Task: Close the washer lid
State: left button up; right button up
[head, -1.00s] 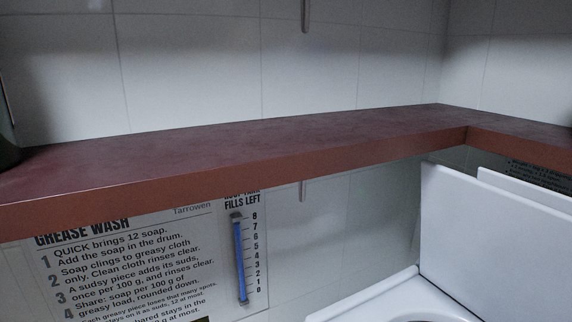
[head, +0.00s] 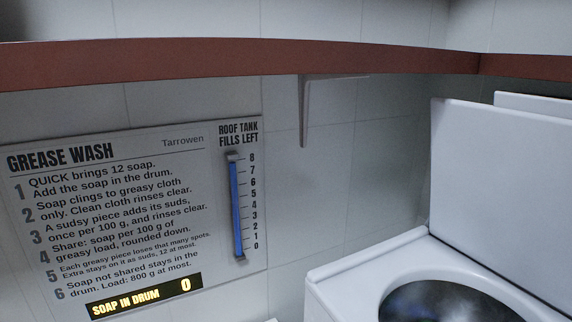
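The washer (head: 340,284) is a white top-loader at the lower right of the head view. Its white lid (head: 500,180) stands open, raised upright behind and to the right of the drum opening. The round drum opening (head: 440,303) is uncovered, with a dark, shiny metallic inside; its lower part is cut off by the frame edge. Neither of my grippers is in view.
A reddish-brown shelf (head: 220,62) runs along the tiled wall above the washer, with a bracket (head: 304,110) below it. A "Grease Wash" sign (head: 110,215) hangs at left, with a blue tank gauge (head: 237,208) and a display reading soap in drum 0 (head: 145,296). Another white panel (head: 535,105) shows behind the lid.

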aim_at(500, 191)
jog(key=z, duration=1.4)
jog(key=l+z, duration=0.1)
jog(key=l, duration=0.15)
